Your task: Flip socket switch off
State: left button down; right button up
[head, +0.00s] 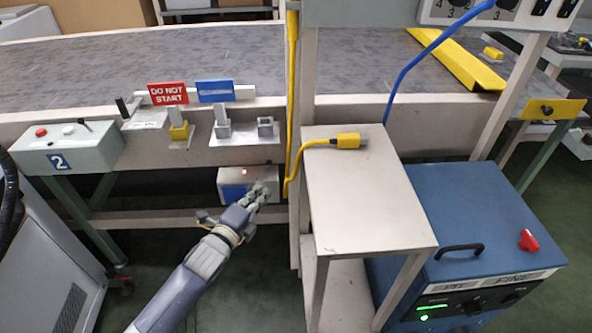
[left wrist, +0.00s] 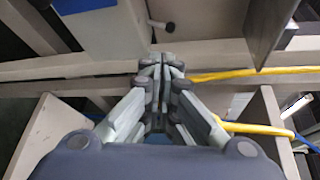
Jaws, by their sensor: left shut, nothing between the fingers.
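My right gripper is not in view.
A yellow cable (head: 291,165) runs down just right of the box, beside a post. Its yellow plug (head: 348,141) lies on a grey stand (head: 365,205). A blue machine (head: 480,220) stands at the right. A control box marked 2 (head: 95,150) is at the left.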

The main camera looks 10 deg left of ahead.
aim_at(276, 179)
pick_arm(q)
jog(key=shift+w+d+r+m, duration=0.25)
jog(key=shift+r+m, duration=0.05)
jog(key=shift+r, duration=0.15)
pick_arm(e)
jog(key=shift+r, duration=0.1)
pick_arm(q)
jog(key=b+x, duration=0.2)
jog(key=x, duration=0.6)
jog(key=shift+w, duration=0.3)
jog(key=shift+w+d, duration=0.15)
jog(key=shift+w, duration=0.5)
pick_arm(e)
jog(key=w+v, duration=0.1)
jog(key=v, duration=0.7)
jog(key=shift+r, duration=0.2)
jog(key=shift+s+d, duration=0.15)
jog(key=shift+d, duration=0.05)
pick_arm(q)
jog(key=shift+t, duration=0.3)
jog(key=shift+r+n, duration=0.1)
jog(key=shift+n, duration=0.3)
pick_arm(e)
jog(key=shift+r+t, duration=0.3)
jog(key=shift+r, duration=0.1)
